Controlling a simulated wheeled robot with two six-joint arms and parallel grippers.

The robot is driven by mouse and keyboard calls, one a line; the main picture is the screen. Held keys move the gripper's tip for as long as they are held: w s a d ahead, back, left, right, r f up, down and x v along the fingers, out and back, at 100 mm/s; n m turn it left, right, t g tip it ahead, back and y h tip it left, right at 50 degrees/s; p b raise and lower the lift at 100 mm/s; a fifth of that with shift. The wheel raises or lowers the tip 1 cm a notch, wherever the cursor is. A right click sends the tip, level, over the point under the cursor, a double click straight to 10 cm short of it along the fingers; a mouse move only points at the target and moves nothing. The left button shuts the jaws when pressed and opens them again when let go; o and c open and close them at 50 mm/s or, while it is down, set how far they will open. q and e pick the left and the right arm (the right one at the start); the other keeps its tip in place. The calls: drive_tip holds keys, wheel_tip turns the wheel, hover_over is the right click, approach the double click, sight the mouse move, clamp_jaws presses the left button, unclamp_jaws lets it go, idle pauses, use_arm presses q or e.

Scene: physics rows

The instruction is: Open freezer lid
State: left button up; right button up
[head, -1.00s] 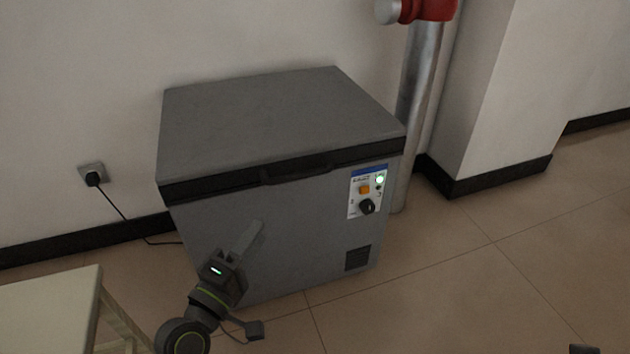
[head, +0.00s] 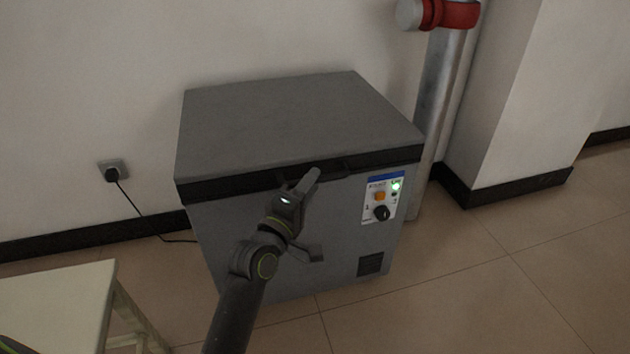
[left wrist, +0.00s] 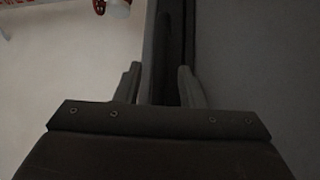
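The grey chest freezer (head: 290,235) stands against the wall, its flat grey lid (head: 290,115) down. A dark band runs along the lid's front edge, with a dark handle (head: 345,164) at its middle, partly hidden by my left gripper. My left gripper (head: 309,181) is at the front of the freezer, by the handle. In the left wrist view its two fingers (left wrist: 158,84) stand apart, with the dark lid edge (left wrist: 174,45) beyond and between them. I cannot tell whether they touch the handle. My right gripper is out of view.
A control panel (head: 382,198) with an orange switch, green light and black knob is right of the handle. A metal pipe (head: 440,100) stands behind the right corner. A pale table (head: 55,305) is at the lower left. The floor at right is clear.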

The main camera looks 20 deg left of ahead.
use_arm(q)
drive_tip(key=shift+x, duration=1.15)
drive_tip(key=shift+c, duration=0.4)
clamp_jaws()
